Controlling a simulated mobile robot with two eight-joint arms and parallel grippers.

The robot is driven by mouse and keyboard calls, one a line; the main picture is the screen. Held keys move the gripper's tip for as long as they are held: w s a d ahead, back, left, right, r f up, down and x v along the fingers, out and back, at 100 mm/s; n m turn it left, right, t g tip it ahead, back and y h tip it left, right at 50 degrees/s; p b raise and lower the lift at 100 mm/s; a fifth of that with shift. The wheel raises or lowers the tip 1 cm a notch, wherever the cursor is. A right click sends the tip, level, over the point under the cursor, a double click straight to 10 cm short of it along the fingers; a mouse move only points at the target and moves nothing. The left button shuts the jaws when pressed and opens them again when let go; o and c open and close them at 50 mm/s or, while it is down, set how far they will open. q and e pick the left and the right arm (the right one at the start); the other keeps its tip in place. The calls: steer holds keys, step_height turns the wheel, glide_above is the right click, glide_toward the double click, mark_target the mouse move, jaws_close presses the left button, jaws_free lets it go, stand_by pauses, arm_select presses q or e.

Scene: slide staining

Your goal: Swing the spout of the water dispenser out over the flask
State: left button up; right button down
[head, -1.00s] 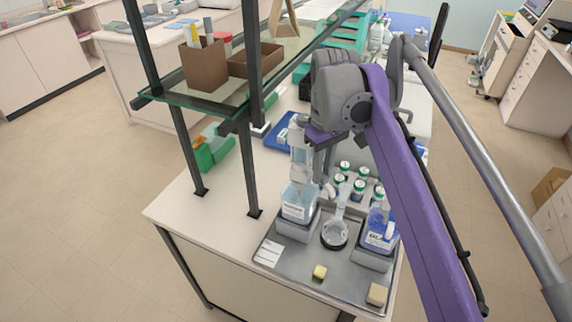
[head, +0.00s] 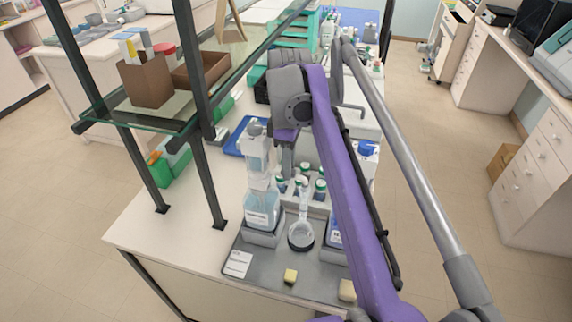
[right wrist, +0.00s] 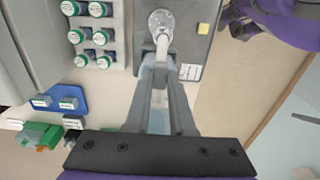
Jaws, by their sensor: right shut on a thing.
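The water dispenser (head: 262,205) stands upright on a grey block, with pale blue liquid in its bottle. The clear flask (head: 301,236) stands to its right on the tray, its neck pointing up; in the right wrist view the flask (right wrist: 161,22) is beyond my fingertips. My right gripper (right wrist: 162,62) is shut on the spout, a pale piece (right wrist: 163,44) that lines up with the flask's neck in the right wrist view. I cannot tell whether the spout's tip is right over the flask's mouth. In the head view the right gripper (head: 286,172) is beside the dispenser. My left gripper is not seen.
The grey tray (head: 262,277) also bears a white label card (head: 237,264) and yellow blocks (head: 290,276). Several green-capped bottles (right wrist: 88,35) stand behind the flask. My arm partly hides a blue-labelled bottle (head: 335,233). A glass shelf (head: 150,112) on dark posts rises at left.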

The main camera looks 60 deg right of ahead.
stand_by(0.3)
steer(key=c, duration=0.8)
jaws_free()
steer(key=shift+o, duration=0.2)
step_height(320, 180, up, 11)
steer(key=shift+p, duration=0.3)
steer(key=shift+f, duration=0.15)
